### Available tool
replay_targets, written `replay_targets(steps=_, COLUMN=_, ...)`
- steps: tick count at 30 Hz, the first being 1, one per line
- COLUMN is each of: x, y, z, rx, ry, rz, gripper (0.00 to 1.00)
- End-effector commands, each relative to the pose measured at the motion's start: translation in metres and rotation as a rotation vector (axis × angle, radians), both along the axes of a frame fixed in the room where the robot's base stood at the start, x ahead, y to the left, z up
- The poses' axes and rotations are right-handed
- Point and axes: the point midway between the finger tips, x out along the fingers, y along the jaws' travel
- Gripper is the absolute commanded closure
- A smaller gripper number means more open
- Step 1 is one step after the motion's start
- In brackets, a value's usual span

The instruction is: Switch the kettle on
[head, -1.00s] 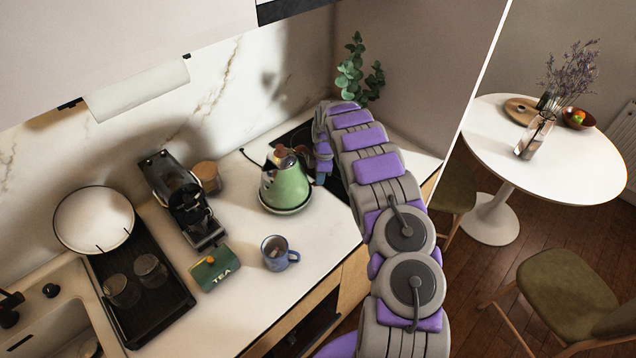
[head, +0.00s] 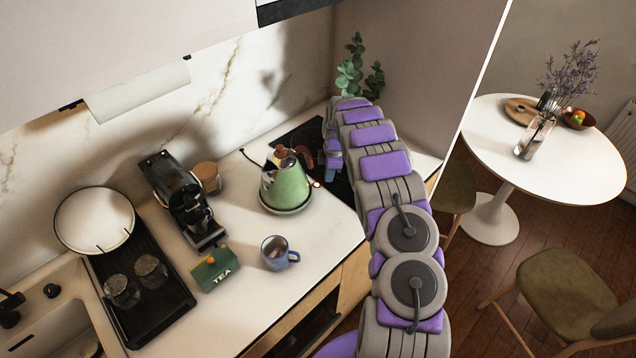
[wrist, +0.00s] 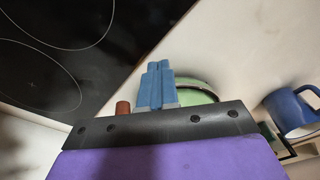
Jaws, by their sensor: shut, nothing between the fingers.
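The green kettle (head: 286,188) stands on its base on the counter, with its brown handle (head: 305,155) toward my arm. A small bright orange spot shows low on its right side, near the base. My gripper (head: 332,174) is just right of the kettle, apart from it in the head view, and partly hidden by my arm. In the wrist view my gripper's blue fingers (wrist: 157,72) are together and empty. Part of the green kettle (wrist: 195,88) shows behind them, mostly hidden, with a brown piece (wrist: 122,107) to the left.
A black hob (wrist: 45,55) lies beside the kettle. A blue mug (head: 275,254), a green tea box (head: 215,269) and a coffee machine (head: 185,200) stand to the left. A plant (head: 352,78) is behind my arm.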

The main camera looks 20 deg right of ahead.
Motion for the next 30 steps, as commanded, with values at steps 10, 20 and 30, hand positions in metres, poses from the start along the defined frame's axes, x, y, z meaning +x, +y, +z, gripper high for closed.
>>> replay_targets(steps=10, x=0.0, y=-0.008, z=0.072, rx=-0.002, ry=-0.006, rz=0.001, gripper=1.0)
replay_targets(steps=20, x=-0.002, y=-0.016, z=0.139, rx=-0.002, ry=-0.005, rz=0.0, gripper=1.0)
replay_targets(steps=30, x=-0.003, y=-0.018, z=0.162, rx=0.001, ry=0.001, rz=0.0, gripper=1.0)
